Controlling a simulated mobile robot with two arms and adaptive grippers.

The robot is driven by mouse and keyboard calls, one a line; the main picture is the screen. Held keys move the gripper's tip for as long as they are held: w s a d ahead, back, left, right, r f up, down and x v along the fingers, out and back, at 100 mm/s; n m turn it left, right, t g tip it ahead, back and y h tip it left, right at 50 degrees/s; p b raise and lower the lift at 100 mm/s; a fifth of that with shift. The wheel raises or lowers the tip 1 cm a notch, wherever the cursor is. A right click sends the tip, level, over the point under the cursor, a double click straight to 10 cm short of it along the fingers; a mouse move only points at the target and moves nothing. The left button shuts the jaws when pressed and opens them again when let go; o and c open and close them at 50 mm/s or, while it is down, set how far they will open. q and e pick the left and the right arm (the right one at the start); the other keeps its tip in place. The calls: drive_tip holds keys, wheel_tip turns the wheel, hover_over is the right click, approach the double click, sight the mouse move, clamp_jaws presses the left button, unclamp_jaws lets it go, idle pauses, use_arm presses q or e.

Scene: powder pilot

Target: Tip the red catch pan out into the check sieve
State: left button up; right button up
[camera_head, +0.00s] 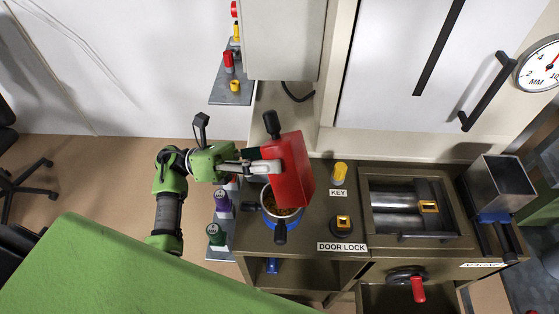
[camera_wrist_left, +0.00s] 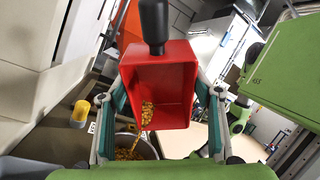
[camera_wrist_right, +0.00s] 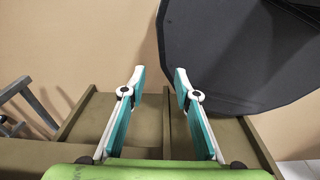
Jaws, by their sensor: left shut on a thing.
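The red catch pan (camera_head: 288,170) is tipped on its side above the counter in the head view, its black handle pointing up and back. My left gripper (camera_head: 262,166) is shut on it. In the left wrist view the pan (camera_wrist_left: 178,75) opens toward the camera, between the two fingers (camera_wrist_left: 160,98). Yellow-brown grains (camera_wrist_left: 147,114) lie in its lower left corner and spill over the edge. The check sieve (camera_head: 283,213), round with a blue lower part, stands below and holds grains. It also shows in the left wrist view (camera_wrist_left: 148,148). My right gripper (camera_wrist_right: 160,76) is open and empty.
The counter carries a yellow key knob (camera_head: 339,173), a door lock knob (camera_head: 342,226) and a recessed metal roller unit (camera_head: 395,212). A metal hopper (camera_head: 503,180) stands at right.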

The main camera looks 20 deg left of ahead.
use_arm(q)
drive_tip(key=a+h+b, duration=0.1)
drive_tip(key=b, duration=0.1)
drive_tip(key=h+b, duration=0.1)
drive_tip(key=b, duration=0.2)
drive_tip(key=shift+s+a+f, duration=0.2)
drive_tip(key=shift+a+f, duration=0.15)
drive_tip(key=shift+a, duration=0.05)
